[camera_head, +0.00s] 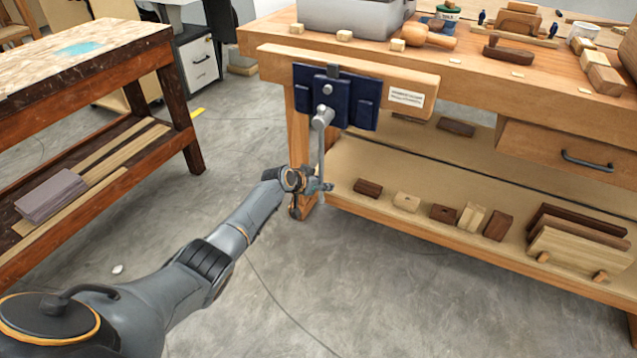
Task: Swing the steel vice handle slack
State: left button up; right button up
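The steel vice handle (321,150) hangs nearly straight down from the screw end of the blue vice (361,100), which is mounted on the front of the wooden workbench (275,62). My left gripper (322,187) comes in from the left and is at the lower part of the handle. Its fingers overlap the bar there, and they are too small to show whether they are shut on it or only around it. The lower end of the handle is partly hidden by the gripper. My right gripper is not in view.
The bench's lower shelf (375,212) holds several wood blocks, right of the handle. A drawer (540,150) with a dark pull is at the right. A worn side table (110,72) stands at the left. The concrete floor (330,285) in front is clear.

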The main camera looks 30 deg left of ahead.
pick_arm(q)
jog(key=v, duration=1.2)
dwell(0.4)
